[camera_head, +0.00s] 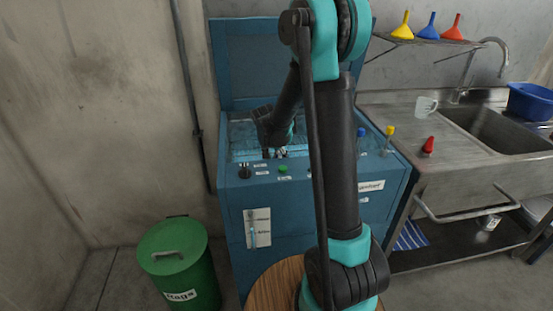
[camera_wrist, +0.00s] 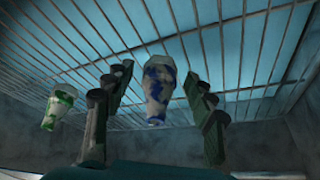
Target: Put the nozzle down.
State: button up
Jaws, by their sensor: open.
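In the wrist view, a white, blue-stained piece (camera_wrist: 158,90), which looks like the nozzle, is between the two fingers of my open gripper (camera_wrist: 157,108). I see a gap on both sides of it. It appears to be at the wire grate (camera_wrist: 225,50) of the blue tank; whether it rests fully on it I cannot tell. A similar white piece with green stains (camera_wrist: 58,108) is left of my gripper. In the head view my gripper (camera_head: 277,152) is down inside the open blue cabinet (camera_head: 285,212), and the nozzle cannot be made out there.
The cabinet's raised lid (camera_head: 255,60) stands behind my arm. A green rags bin (camera_head: 175,262) is at lower left.

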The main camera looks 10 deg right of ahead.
jog(key=shift+r, duration=0.1)
jog(key=v, duration=1.2)
